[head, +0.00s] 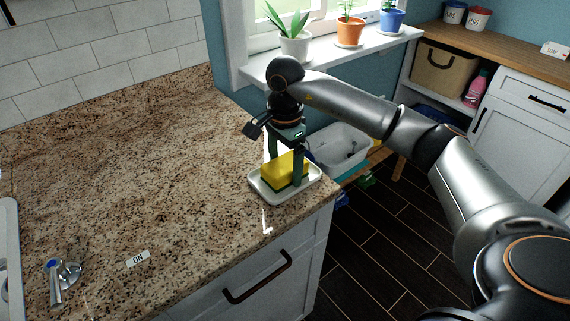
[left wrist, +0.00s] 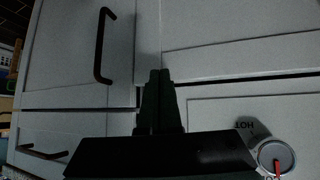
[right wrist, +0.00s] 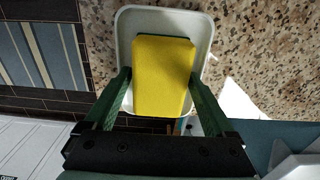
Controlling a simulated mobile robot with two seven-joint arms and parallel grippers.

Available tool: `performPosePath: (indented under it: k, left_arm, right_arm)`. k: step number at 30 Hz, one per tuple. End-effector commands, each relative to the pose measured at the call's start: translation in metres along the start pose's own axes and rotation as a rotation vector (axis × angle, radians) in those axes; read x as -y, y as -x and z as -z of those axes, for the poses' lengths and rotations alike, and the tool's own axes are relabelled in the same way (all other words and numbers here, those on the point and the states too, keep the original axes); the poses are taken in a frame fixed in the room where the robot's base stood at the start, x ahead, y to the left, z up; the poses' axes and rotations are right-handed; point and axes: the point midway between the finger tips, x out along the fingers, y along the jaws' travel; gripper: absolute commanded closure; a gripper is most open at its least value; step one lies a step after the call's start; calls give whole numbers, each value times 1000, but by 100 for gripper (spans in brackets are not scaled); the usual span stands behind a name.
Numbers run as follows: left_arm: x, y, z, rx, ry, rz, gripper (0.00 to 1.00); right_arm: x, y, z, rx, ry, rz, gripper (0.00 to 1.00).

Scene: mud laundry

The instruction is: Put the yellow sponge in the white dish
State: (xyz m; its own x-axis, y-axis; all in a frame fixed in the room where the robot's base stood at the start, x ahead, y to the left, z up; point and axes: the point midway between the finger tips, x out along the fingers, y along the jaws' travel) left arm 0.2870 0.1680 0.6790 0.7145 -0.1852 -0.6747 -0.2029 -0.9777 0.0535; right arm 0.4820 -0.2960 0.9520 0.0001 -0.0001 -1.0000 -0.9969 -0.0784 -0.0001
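My right gripper (head: 285,168) points down over the dish, with one finger on either side of the sponge. In the right wrist view the sponge (right wrist: 163,75) sits inside the dish (right wrist: 126,30) between the spread fingers, with a thin gap at the left finger; contact on the right side is unclear. My left gripper (left wrist: 160,78) is shut and empty in front of cabinet fronts, outside the head view.
The speckled counter (head: 130,150) is mostly clear left of the dish. A faucet handle (head: 62,280) and an ON label (head: 137,259) are at front left. Potted plants (head: 295,45) stand on the windowsill behind my right arm. A grey-white tub (head: 340,145) is beyond the counter edge.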

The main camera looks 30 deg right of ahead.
Motion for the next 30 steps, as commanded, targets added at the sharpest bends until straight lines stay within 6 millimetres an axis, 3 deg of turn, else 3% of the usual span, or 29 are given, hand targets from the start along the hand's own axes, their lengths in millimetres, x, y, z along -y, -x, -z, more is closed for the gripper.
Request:
performPosePath:
  k: [8, 21, 30]
  left_arm:
    - [0, 1, 2, -2, 0, 0, 100]
    - [0, 4, 4, -1, 0, 1, 100]
    - [0, 7, 8, -1, 0, 1, 100]
  right_arm:
    - [1, 14, 0, 1, 0, 5, 11]
    - [1, 107, 0, -1, 0, 5, 11]
    - [0, 124, 0, 0, -1, 0, 11]
